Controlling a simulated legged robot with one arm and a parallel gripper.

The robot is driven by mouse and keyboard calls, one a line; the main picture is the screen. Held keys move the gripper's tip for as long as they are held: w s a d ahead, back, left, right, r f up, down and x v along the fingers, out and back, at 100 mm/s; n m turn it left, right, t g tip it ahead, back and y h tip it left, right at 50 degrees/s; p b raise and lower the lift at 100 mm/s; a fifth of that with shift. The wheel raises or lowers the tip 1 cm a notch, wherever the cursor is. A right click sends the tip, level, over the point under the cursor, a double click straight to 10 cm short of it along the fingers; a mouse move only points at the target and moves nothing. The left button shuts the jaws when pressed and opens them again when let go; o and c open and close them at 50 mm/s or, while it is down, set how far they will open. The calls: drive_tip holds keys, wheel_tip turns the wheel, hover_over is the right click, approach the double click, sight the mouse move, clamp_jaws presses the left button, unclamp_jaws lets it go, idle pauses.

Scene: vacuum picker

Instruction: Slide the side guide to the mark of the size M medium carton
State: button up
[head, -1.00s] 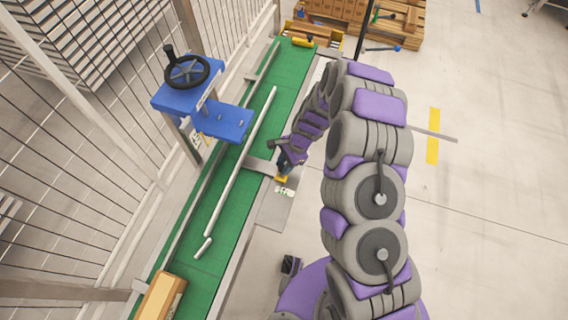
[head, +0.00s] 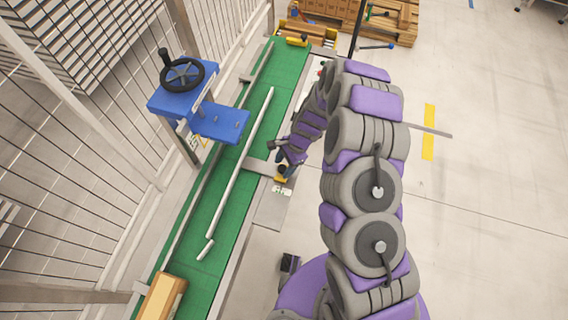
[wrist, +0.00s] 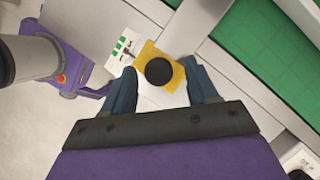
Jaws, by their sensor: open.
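The side guide (head: 243,164) is a long pale rail over the green belt, with a short angled end piece. A grey cross arm (head: 259,167) joins it to a yellow clamp block (head: 281,180) with a black knob (head: 283,170) at the belt's right edge. My gripper (wrist: 162,88) is open, its blue-grey fingers on either side of the yellow block (wrist: 173,96) and black knob (wrist: 159,72) in the wrist view. I cannot tell whether they touch. A white label with green marks (wrist: 122,47) lies beside the block; its size letters are unreadable.
A cardboard carton (head: 160,298) sits at the belt's near end. Wire fencing runs along the left. Open floor (head: 480,190) lies to the right.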

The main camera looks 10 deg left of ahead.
drive_tip(key=p+v, duration=0.3)
drive_tip(key=v, duration=1.4)
drive_tip(key=shift+w+p, duration=0.15)
drive_tip(key=shift+p, duration=0.15)
drive_tip(key=shift+r, duration=0.1)
